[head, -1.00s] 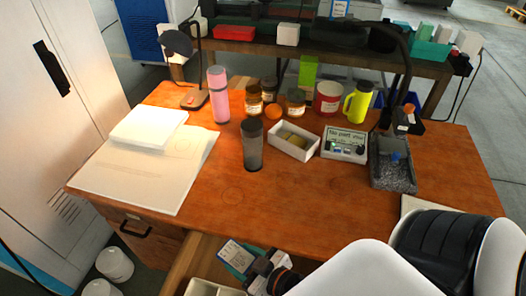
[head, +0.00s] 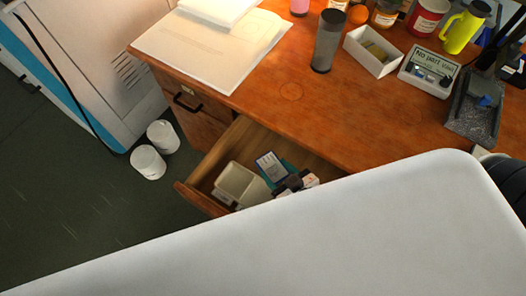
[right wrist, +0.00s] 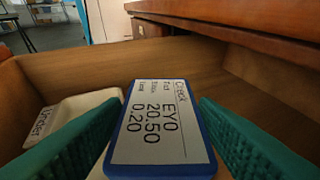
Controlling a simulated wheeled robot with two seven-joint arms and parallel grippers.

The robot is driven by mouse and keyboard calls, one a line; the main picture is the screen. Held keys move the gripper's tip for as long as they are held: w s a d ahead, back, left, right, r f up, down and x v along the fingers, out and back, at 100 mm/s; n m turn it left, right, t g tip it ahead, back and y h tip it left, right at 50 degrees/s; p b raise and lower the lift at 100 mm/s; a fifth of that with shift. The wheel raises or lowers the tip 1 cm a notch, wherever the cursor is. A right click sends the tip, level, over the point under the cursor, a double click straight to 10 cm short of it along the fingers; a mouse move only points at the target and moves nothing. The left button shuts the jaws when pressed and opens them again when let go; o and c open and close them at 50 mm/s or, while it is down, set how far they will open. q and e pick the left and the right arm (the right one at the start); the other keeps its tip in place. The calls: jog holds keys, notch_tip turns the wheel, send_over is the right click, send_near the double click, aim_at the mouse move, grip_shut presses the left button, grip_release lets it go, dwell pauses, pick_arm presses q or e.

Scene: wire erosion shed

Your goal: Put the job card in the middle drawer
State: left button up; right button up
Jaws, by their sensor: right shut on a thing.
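The job card (right wrist: 160,125) is a blue-framed plate with a white printed face. My right gripper (right wrist: 158,103) is shut on it, with a green pad on each side in the right wrist view. In the head view the card (head: 268,161) is seen inside the outline of the open wooden drawer (head: 186,194), near its middle. Whether it touches the drawer floor I cannot tell. The drawer is pulled out beneath the desk front. My white right arm hides its near right part. My left gripper is not in view.
A shut drawer (head: 182,103) is to the left. The desktop (head: 270,105) holds papers, a dark cup (head: 327,42) and a white box (head: 352,46).

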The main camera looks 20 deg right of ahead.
aim_at(262, 157)
jog(key=w, duration=0.2)
jog(key=w+a, duration=0.1)
jog(key=w, duration=0.1)
jog(key=w+a, duration=0.1)
jog(key=w, duration=0.1)
jog(key=shift+w, duration=0.4)
jog(key=f, duration=0.3)
jog(key=shift+w+b, duration=0.25)
jog(key=shift+b, duration=0.05)
jog(key=shift+f, duration=0.25)
jog(key=shift+f, duration=0.1)
jog(key=shift+f, duration=0.5)
jog(key=o, duration=1)
